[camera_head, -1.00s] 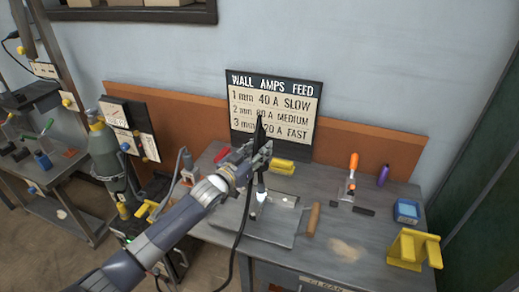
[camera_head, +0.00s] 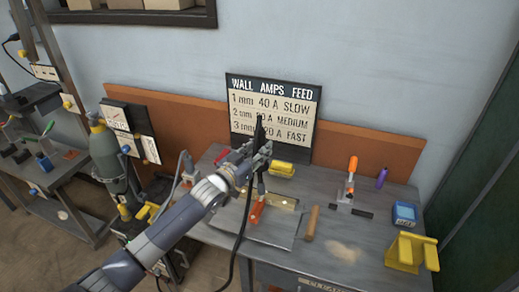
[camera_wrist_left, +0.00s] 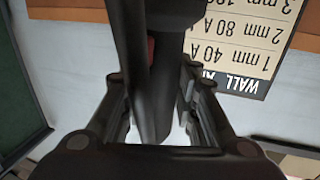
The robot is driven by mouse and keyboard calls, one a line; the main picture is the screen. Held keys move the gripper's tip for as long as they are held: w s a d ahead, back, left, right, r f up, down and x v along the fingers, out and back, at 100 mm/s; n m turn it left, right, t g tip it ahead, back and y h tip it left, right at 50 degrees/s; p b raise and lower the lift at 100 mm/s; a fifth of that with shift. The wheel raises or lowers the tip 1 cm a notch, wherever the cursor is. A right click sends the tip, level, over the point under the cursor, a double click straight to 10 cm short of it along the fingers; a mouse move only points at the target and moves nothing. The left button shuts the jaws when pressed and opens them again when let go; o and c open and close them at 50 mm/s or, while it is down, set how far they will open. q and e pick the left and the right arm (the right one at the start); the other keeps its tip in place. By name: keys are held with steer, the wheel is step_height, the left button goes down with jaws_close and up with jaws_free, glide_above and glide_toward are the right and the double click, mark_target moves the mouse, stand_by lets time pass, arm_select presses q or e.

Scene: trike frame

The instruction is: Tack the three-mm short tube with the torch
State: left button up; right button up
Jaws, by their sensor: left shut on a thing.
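My left gripper (camera_head: 259,157) is shut on the dark torch (camera_head: 260,132) and holds it upright above the bench. The torch body also fills the middle of the left wrist view (camera_wrist_left: 150,70), between the fingers. The short tube cannot be made out apart from the glow and the torch. My right gripper is not in view.
A sign (camera_head: 273,112) with wall, amps and feed values stands behind. A wooden-handled tool (camera_head: 311,223) lies right of the plate. A yellow block (camera_head: 281,169), an orange-handled clamp (camera_head: 350,182), a blue box (camera_head: 405,213) and a yellow stand (camera_head: 411,252) are around. A cable hangs in front.

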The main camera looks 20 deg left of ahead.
mark_target(257, 136)
arm_select(q)
steer(key=shift+r+p, duration=2.15)
steer(key=shift+r, duration=0.75)
steer(key=shift+f, duration=0.1)
